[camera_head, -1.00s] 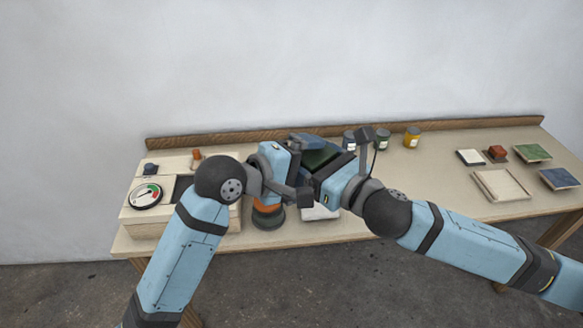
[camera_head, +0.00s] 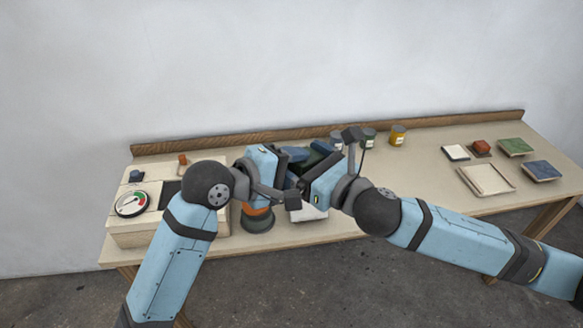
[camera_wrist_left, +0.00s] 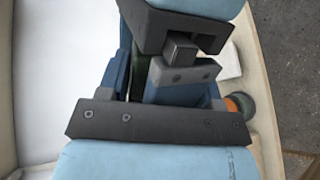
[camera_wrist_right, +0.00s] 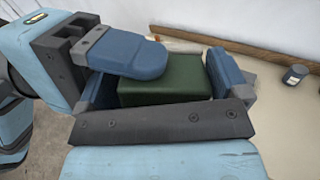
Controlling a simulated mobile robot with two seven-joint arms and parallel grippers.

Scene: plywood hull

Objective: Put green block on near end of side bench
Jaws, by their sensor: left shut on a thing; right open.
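The green block (camera_wrist_right: 165,88) is between the grippers above the bench; it shows as a dark green patch in the head view (camera_head: 314,153) and as a sliver in the left wrist view (camera_wrist_left: 138,72). My left gripper (camera_head: 292,158) is shut on it, with one blue finger (camera_wrist_right: 130,52) over its upper side in the right wrist view. My right gripper (camera_head: 312,172) is open, its fingers on either side of the block with a small gap at the right. The long plywood bench (camera_head: 380,205) lies below; whether it is the side bench I cannot tell.
A gauge box (camera_head: 130,203) stands at the bench's left end. An orange and dark round thing (camera_head: 257,218) is below the grippers. Jars, one yellow (camera_head: 398,135), stand along the back. A tray (camera_head: 486,180) and coloured squares, one green (camera_head: 515,147), lie at right. The bench's right-centre is clear.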

